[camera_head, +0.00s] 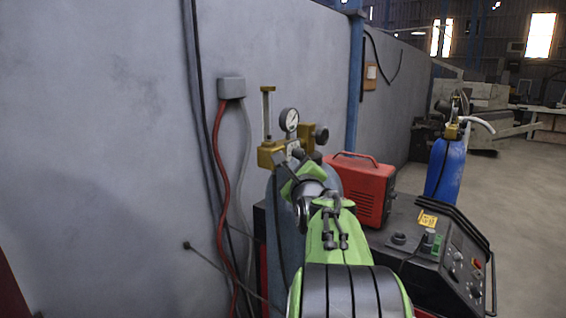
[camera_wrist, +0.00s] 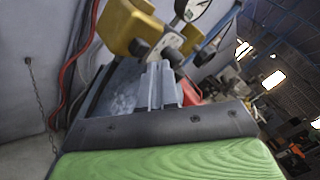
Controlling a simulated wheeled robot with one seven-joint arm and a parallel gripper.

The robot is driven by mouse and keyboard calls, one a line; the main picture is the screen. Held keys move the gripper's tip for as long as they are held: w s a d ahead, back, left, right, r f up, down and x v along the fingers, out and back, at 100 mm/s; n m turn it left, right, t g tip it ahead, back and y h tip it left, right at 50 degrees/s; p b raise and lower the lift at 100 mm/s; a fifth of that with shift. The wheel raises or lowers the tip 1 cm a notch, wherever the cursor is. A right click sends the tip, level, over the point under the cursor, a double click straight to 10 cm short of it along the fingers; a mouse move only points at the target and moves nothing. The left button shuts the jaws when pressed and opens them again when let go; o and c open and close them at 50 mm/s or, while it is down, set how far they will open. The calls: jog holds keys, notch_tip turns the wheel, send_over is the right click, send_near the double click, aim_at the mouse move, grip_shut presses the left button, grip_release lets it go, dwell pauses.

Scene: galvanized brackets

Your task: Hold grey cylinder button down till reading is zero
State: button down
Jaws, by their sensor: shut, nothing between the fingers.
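The grey cylinder (camera_head: 284,235) stands by the wall, partly hidden behind my green arm. On top sits a brass regulator (camera_head: 268,154) with a round white-faced gauge (camera_head: 289,120), an upright flow tube (camera_head: 267,108) and a dark side knob (camera_head: 321,135). The gauge needle is too small to read. My gripper (camera_wrist: 160,85) is shut and empty, with its fingertips close in front of the regulator in the wrist view (camera_wrist: 128,27). Small dark round parts (camera_wrist: 171,56) are just beyond the tips. I cannot tell which is the button, or whether the tips touch it.
A red machine (camera_head: 362,188) and a black control panel (camera_head: 455,250) stand right of the cylinder. A blue cylinder (camera_head: 446,170) is farther right. The grey wall (camera_head: 120,150), with a red cable (camera_head: 218,180), is close on the left. Open floor lies at the far right.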

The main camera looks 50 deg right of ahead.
jog(key=shift+w, duration=0.15)
dwell(0.4)
jog(key=shift+w, duration=0.3)
jog(key=shift+w+a, duration=0.1)
jog(key=shift+w, duration=0.4)
dwell(1.7)
jog(key=shift+s, duration=0.1)
jog(key=shift+s+b, duration=0.45)
jog(key=shift+s, duration=0.4)
jog(key=shift+s+d+b, duration=0.15)
jog(key=shift+s+b, duration=0.3)
jog(key=shift+s, duration=0.8)
jog(key=shift+s+d+b, duration=0.15)
jog(key=shift+s+b, duration=0.3)
jog(key=shift+s, duration=0.75)
